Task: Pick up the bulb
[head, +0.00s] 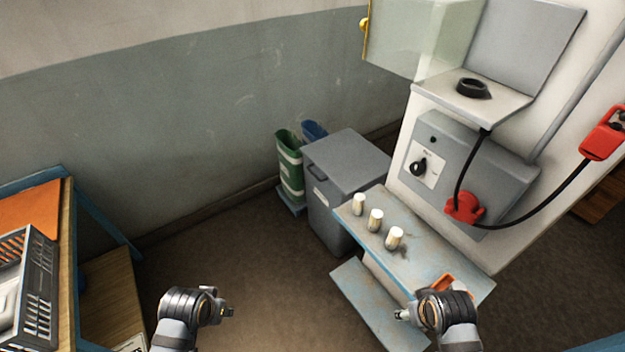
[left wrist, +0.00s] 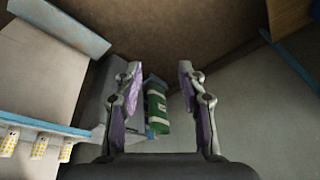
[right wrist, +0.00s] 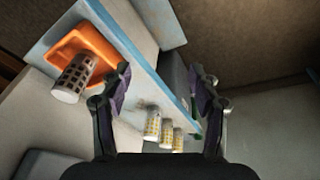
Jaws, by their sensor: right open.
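Three pale cylindrical bulbs stand in a row on the blue-edged shelf (head: 430,262): a far one (head: 359,204), a middle one (head: 375,220) and a near one (head: 394,238). The right wrist view shows them with yellow dotted sides (right wrist: 152,126). That view also shows a bulb with dark squares (right wrist: 74,78) at an orange tray (right wrist: 82,42); my right arm partly hides the tray in the head view. My right gripper (right wrist: 159,70) is open and empty, near the shelf's front end. My left gripper (left wrist: 160,67) is open and empty, out over the floor, left of the shelf.
A grey lidded bin (head: 347,160) stands behind the shelf, with a green bin (head: 289,165) and a blue bin (head: 314,130) beside it. A control box (head: 470,170) with a red plug (head: 464,208) and cable rises at right. The middle floor is clear.

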